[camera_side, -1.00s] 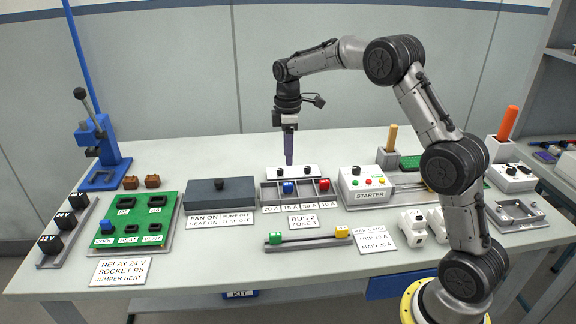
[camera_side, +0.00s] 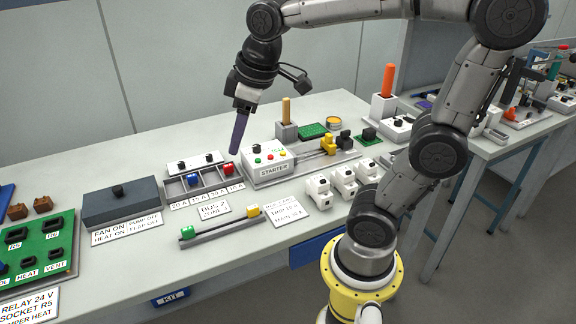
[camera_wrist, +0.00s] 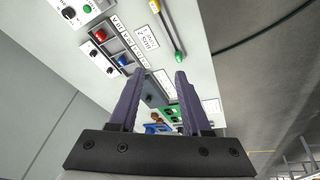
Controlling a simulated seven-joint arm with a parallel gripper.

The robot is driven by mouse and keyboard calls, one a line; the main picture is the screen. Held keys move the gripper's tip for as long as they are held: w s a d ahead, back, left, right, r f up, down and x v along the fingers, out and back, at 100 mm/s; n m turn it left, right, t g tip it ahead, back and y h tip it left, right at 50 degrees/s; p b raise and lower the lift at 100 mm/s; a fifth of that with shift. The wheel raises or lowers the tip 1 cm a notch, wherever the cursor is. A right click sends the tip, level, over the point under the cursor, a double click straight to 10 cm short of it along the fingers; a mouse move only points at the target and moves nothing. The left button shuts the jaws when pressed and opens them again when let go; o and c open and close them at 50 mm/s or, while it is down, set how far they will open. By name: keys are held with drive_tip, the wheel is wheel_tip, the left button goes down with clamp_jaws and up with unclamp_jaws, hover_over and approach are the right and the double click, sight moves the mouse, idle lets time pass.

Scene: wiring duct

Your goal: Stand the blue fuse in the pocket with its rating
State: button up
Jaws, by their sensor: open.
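The blue fuse (camera_side: 194,180) sits in the rack (camera_side: 174,187), in the second pocket from the left, behind the label that reads 15 A. It also shows in the wrist view (camera_wrist: 122,61). A red fuse (camera_side: 228,169) is in the right-end pocket, behind the label 10 A; it shows in the wrist view too (camera_wrist: 100,36). The pockets behind 20 A and 30 A look empty. My gripper (camera_side: 235,150) is open and empty, tilted, above the right end of the rack. In the wrist view its two fingers (camera_wrist: 160,73) are apart with nothing between them.
The starter box (camera_side: 268,165) stands right of the rack, and a dark blue box (camera_side: 121,203) stands left. In front lie a BUS 2 card (camera_side: 213,209), a card with TRIP 15 A and MAIN 30 A (camera_side: 283,211), and a rail with green and yellow ends (camera_side: 220,224).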

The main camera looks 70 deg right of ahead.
drive_tip(key=s+a+f+m+t, duration=0.1)
drive_tip(key=s+f, duration=0.3)
drive_tip(key=s, duration=0.6)
drive_tip(key=shift+s+a+m+t, duration=0.25)
drive_tip(key=shift+a+m+t, duration=0.25)
drive_tip(key=shift+m, duration=0.4)
